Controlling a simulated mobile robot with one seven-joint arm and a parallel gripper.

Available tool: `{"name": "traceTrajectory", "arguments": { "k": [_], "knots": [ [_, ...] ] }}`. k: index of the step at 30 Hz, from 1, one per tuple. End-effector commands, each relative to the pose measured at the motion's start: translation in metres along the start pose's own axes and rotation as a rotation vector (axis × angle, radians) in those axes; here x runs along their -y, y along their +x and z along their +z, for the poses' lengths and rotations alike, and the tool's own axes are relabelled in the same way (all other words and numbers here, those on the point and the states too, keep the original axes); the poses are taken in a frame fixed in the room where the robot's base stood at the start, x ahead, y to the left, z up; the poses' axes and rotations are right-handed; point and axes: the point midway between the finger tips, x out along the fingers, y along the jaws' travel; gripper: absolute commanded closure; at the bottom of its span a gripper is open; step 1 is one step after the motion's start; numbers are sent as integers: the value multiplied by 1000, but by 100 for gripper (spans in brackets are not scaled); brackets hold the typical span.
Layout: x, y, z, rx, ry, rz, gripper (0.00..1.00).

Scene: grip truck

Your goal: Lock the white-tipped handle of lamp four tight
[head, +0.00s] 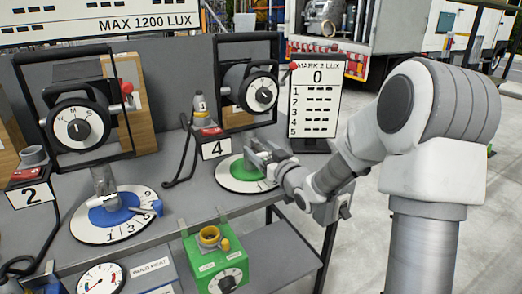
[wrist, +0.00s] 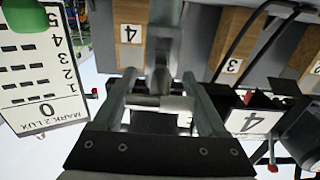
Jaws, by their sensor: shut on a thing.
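Lamp four (head: 258,88) is a dark round lamp in a black yoke, behind the number 4 sign (head: 215,148). Its stand rises from a white dial with a green centre (head: 236,180). My gripper (head: 262,158) is at the stand, just above the green dial. In the wrist view, my gripper's two fingers (wrist: 162,100) flank a short pale bar, the handle (wrist: 146,101), in front of a grey post (wrist: 160,50). My gripper is shut on this handle. Its white tip is not clearly distinguishable, and the gripper covers the handle in the head view.
Lamp two (head: 80,122) stands left on a blue-centred dial (head: 112,214). A green box (head: 215,262) sits lower in front. The Mark 2 Lux board (head: 316,95) stands behind my arm.

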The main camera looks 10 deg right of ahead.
Motion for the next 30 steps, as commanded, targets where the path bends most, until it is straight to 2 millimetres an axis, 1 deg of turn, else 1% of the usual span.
{"name": "traceTrajectory", "arguments": {
  "k": [5,10,15,24,25,28,29,30],
  "knots": [
    [0,0,2,0,-15,-1,81],
    [0,0,4,-2,-87,0,81],
    [0,0,3,-1,-166,0,81],
    [0,0,0,1,-176,0,81],
    [0,0,0,1,-176,0,21],
    [0,0,0,1,-175,0,4],
    [0,0,0,1,-175,0,0],
    [0,0,0,1,-175,0,0]
  ]
}}
